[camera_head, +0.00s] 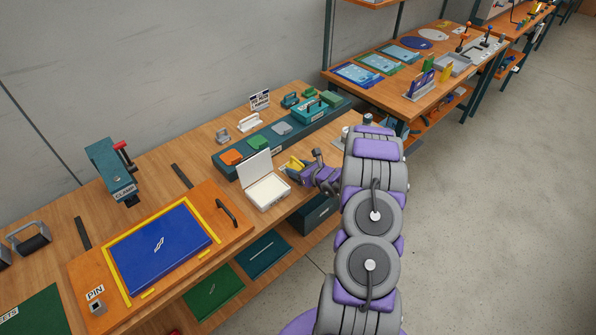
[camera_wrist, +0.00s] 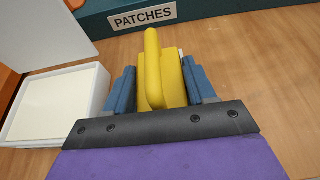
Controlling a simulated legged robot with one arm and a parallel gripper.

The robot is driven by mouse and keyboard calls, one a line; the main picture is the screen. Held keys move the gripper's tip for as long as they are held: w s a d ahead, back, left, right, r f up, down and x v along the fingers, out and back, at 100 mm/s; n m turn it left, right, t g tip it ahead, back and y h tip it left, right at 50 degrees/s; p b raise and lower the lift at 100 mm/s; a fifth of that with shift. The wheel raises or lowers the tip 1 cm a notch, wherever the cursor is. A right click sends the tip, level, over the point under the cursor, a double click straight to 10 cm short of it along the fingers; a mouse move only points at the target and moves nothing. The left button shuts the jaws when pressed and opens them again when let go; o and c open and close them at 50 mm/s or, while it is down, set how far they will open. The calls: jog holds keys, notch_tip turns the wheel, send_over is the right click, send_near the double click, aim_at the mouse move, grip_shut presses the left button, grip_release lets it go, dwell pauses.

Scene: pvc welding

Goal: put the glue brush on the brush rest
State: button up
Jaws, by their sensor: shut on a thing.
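My gripper (camera_head: 297,167) is over the front part of the bench, just right of an open white box. It is shut on a yellow object, which I take to be the glue brush (camera_wrist: 153,70). In the wrist view its rounded yellow bar and blocky yellow body sit between my blue fingers. The yellow also shows in the head view (camera_head: 293,163). Its far end is hidden or too small to make out. I cannot tell for certain which item is the brush rest.
The white box (camera_head: 268,192) stands open with its lid up. Behind is a long teal rack (camera_wrist: 200,8) labelled PATCHES. A blue sheet (camera_head: 160,250) lies on an orange board at left. Bare wood lies around my gripper. A grey cylinder (camera_head: 368,119) stands beyond my arm.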

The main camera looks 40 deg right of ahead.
jog(key=shift+f, duration=0.25)
jog(key=o, duration=1.1)
jog(key=shift+c, duration=0.2)
jog(key=shift+r, duration=0.1)
